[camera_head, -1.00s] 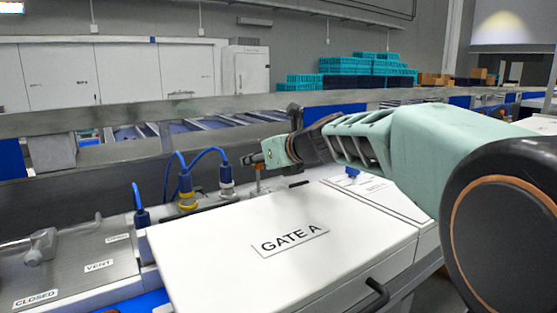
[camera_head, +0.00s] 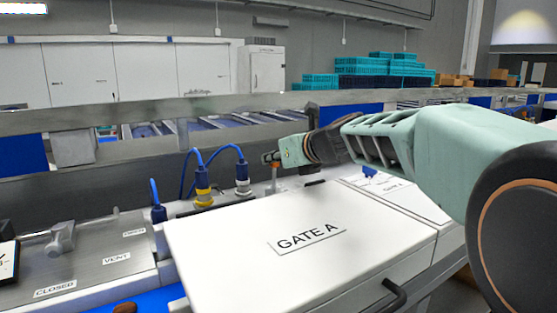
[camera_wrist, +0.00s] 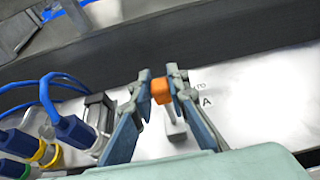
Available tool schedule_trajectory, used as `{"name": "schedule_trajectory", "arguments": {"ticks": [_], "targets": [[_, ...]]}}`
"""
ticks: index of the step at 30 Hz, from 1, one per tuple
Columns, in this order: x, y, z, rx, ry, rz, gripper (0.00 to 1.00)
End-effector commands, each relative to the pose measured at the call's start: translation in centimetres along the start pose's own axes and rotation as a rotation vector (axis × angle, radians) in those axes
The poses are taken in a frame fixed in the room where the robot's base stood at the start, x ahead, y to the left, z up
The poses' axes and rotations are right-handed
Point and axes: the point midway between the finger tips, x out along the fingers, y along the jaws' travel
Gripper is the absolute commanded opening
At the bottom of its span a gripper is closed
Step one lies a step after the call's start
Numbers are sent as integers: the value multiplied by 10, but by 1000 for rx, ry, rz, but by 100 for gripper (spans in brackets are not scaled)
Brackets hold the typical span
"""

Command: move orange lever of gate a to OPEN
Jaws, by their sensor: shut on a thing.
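The orange lever (camera_wrist: 161,91) of gate A shows in the wrist view between the two fingertips of my gripper (camera_wrist: 160,88). In the head view my gripper (camera_head: 272,157) is at the far edge of the white GATE A box (camera_head: 230,220). The lever's orange part (camera_head: 275,163) shows just below the fingertips. A label beside the lever is partly hidden by a finger in the wrist view, with only "TO" and "A" readable.
Blue cables with yellow and white connectors (camera_head: 203,190) stand left of the lever. A metal panel with CLOSED and VENT labels (camera_head: 110,265) is at the left. A black handle (camera_head: 392,297) sticks out of the box front. A long metal rail (camera_head: 80,119) runs behind.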

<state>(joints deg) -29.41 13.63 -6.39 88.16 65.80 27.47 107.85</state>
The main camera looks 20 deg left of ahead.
Motion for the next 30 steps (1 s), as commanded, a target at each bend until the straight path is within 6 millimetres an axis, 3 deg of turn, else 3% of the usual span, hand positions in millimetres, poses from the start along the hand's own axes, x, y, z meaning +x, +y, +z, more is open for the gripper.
{"name": "schedule_trajectory", "arguments": {"ticks": [8, 28, 29, 30], "targets": [[-3, -1, -9, 1, -63, -1, 0], [-10, 0, -5, -1, -119, 0, 0], [-10, 0, -5, -1, -119, 0, 16], [-10, 0, -5, -1, -119, 0, 20]]}}
